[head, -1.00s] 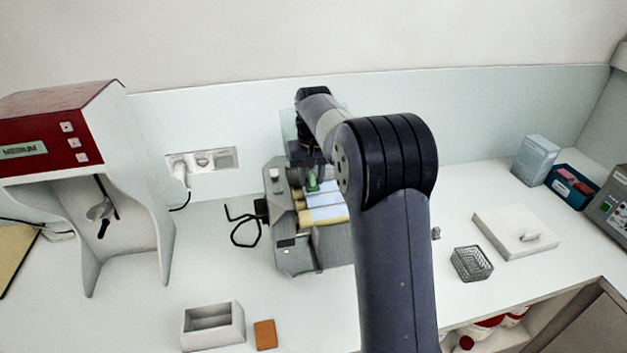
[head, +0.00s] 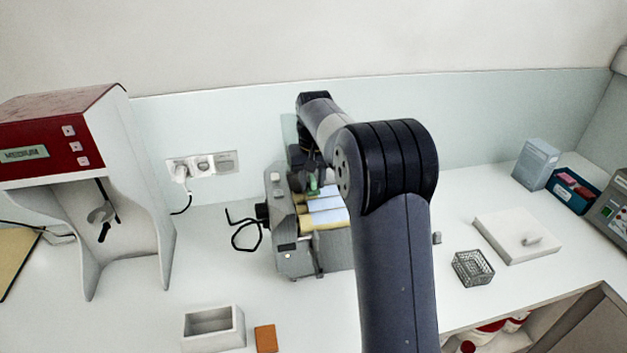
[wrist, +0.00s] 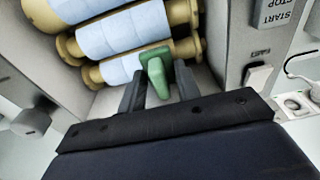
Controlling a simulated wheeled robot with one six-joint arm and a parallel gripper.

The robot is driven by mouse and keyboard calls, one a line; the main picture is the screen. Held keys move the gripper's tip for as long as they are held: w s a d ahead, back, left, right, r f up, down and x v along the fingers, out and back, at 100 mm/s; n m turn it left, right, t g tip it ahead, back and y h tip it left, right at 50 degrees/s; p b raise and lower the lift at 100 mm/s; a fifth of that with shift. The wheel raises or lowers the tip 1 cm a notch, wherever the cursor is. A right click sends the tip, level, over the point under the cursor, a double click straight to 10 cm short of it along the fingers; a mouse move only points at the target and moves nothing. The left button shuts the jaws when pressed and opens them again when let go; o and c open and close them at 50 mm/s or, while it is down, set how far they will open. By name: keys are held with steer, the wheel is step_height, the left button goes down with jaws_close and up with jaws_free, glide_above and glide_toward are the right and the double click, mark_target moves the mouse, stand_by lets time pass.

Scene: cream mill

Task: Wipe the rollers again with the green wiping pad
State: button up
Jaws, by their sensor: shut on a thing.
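The green wiping pad (wrist: 156,68) is held between the fingers of my gripper (wrist: 158,90) in the wrist view. Its far end is at the nearest roller; I cannot tell whether it presses on it. The pad also shows small in the head view (head: 313,183). The rollers (wrist: 123,33) are pale blue-white with tan ends, lying side by side in the grey mill (head: 296,262). In the head view the rollers (head: 325,210) are partly hidden by my arm. My gripper is shut on the pad.
A START button panel (wrist: 272,12) is on the mill's side. A black cable loop (head: 245,236) lies left of the mill. A red-topped mixer (head: 70,135), a white box (head: 213,328), an orange block (head: 265,338) and a wire basket (head: 472,268) stand apart on the white counter.

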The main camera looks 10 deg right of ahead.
mark_target(332, 213)
steer(key=shift+s+b, duration=1.2)
steer(key=shift+s, duration=1.95)
steer(key=shift+s+b, duration=0.6)
steer(key=shift+s, duration=1)
steer(key=shift+d, duration=1.3)
steer(key=shift+w+r+p, duration=0.1)
steer(key=shift+w+p, duration=0.6)
steer(key=shift+p, duration=0.2)
steer(key=shift+w+f+p, duration=0.2)
steer(key=shift+w+p, duration=0.35)
steer(key=shift+w, duration=0.35)
steer(key=shift+w+r+p, duration=0.15)
steer(key=shift+w+p, duration=0.4)
steer(key=shift+w, duration=2.6)
steer(key=shift+s+b, duration=0.8)
steer(key=shift+s, duration=0.45)
steer(key=shift+w+p, duration=0.55)
steer(key=shift+w, duration=0.7)
steer(key=shift+s+f, duration=0.25)
steer(key=shift+s, duration=0.25)
steer(key=shift+s+r+b, duration=0.15)
steer(key=shift+s+b, duration=0.5)
steer(key=shift+s, duration=0.45)
steer(key=shift+s+b, duration=1.15)
steer(key=shift+s, duration=2)
